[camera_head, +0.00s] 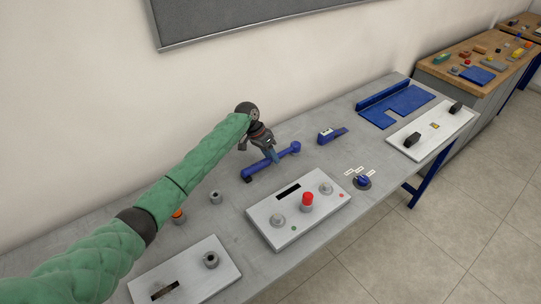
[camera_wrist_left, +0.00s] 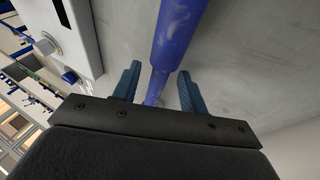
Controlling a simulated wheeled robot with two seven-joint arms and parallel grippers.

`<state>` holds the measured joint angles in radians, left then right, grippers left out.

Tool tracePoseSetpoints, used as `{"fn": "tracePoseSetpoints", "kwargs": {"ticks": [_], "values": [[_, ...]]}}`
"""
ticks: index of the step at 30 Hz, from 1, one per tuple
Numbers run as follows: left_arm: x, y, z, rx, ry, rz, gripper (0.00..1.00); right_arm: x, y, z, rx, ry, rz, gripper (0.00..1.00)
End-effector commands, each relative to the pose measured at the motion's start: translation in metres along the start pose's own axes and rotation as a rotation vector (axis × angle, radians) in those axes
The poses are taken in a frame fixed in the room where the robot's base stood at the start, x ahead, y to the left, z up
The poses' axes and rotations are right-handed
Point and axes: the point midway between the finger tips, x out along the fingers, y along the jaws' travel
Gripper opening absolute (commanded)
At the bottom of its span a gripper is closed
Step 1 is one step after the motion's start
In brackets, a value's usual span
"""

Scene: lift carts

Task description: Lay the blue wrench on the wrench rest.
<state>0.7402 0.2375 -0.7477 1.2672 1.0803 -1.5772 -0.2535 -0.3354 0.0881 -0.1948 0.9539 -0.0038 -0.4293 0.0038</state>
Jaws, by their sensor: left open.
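The blue wrench (camera_head: 285,153) is a long bar with a rounded end at the right, on or just above the grey bench near the wall side. My left gripper (camera_head: 273,156) is over its middle. In the left wrist view the wrench (camera_wrist_left: 180,30) runs between the two open fingers of the left gripper (camera_wrist_left: 157,72), with gaps at its sides. Whether the fingers touch it I cannot tell. I cannot tell for sure which fixture is the wrench rest. My right gripper is not in view.
A pale control box (camera_head: 262,222) with a red button (camera_head: 307,201) stands in front of the wrench. A small blue block (camera_head: 326,138), a blue notched plate (camera_head: 408,99) and a white panel (camera_head: 455,124) lie to the right. A white plate (camera_head: 222,262) is at front left.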

Motion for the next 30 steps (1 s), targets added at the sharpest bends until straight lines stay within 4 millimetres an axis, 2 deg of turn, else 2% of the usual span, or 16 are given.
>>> {"fn": "tracePoseSetpoints", "kwargs": {"ticks": [3, 7, 14, 21, 30], "values": [[-0.005, -0.002, 0.0, 0.001, 0.003, -0.001, 0.43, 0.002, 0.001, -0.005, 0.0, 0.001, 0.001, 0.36], [-0.026, -0.003, 0.0, 0.002, 0.004, -0.003, 0.43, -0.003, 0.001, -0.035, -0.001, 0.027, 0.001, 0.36], [-0.058, -0.001, -0.001, 0.002, 0.002, -0.001, 0.43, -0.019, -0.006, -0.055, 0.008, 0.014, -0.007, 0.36], [-0.076, -0.001, -0.001, 0.001, 0.001, -0.001, 0.43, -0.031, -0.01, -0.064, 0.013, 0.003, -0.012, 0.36], [-0.079, 0.0, -0.001, 0.001, 0.001, 0.0, 0.43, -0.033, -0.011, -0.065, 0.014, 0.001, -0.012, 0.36]]}}
